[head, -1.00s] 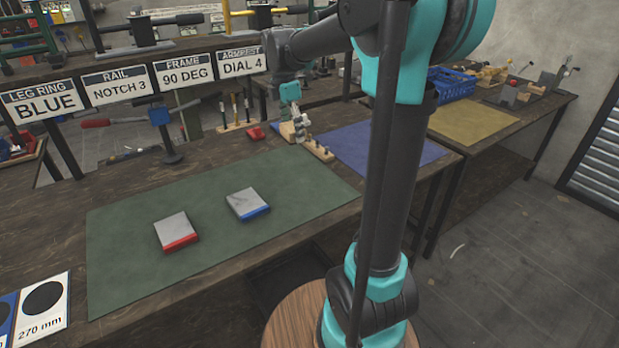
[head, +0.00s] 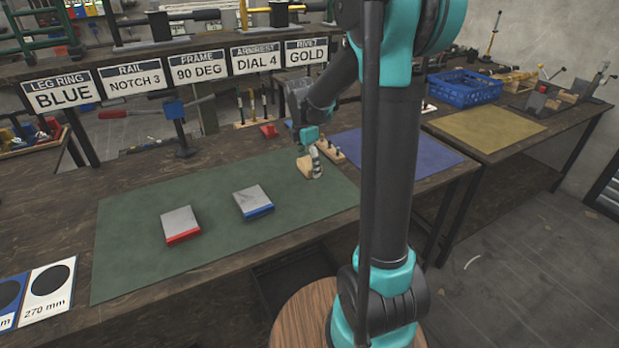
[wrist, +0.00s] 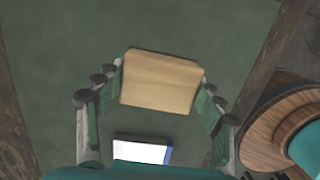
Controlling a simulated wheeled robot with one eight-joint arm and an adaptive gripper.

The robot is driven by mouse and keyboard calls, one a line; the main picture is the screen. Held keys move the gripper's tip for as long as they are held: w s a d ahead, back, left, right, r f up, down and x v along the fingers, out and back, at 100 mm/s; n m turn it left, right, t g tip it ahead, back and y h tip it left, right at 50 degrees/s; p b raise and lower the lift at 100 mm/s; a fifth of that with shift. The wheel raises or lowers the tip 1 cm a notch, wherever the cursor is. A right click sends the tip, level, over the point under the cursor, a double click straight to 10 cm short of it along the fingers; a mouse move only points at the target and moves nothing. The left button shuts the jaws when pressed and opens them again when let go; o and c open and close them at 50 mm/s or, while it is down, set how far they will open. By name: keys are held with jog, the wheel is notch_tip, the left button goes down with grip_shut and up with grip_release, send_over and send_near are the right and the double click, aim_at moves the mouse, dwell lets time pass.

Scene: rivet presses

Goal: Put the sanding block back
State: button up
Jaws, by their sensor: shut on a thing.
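The sanding block (wrist: 160,82), a pale wooden block, is between the fingers of my gripper (wrist: 155,95) in the wrist view. My gripper is shut on it. In the head view my gripper (head: 312,160) is over the far right part of the green mat (head: 150,255), and the sanding block (head: 304,169) shows as a small tan shape at its fingers. I cannot tell whether the block touches the mat.
Two grey blocks lie on the mat, one red-edged (head: 180,224) and one blue-edged (head: 253,203). A small wooden rack (head: 328,150) stands just behind my gripper. A blue mat (head: 400,152) lies to the right. The mat's front is clear.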

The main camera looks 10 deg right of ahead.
aim_at(309, 185)
jog(key=shift+f, duration=2.6)
jog(key=o, duration=1.3)
jog(key=shift+f, duration=0.1)
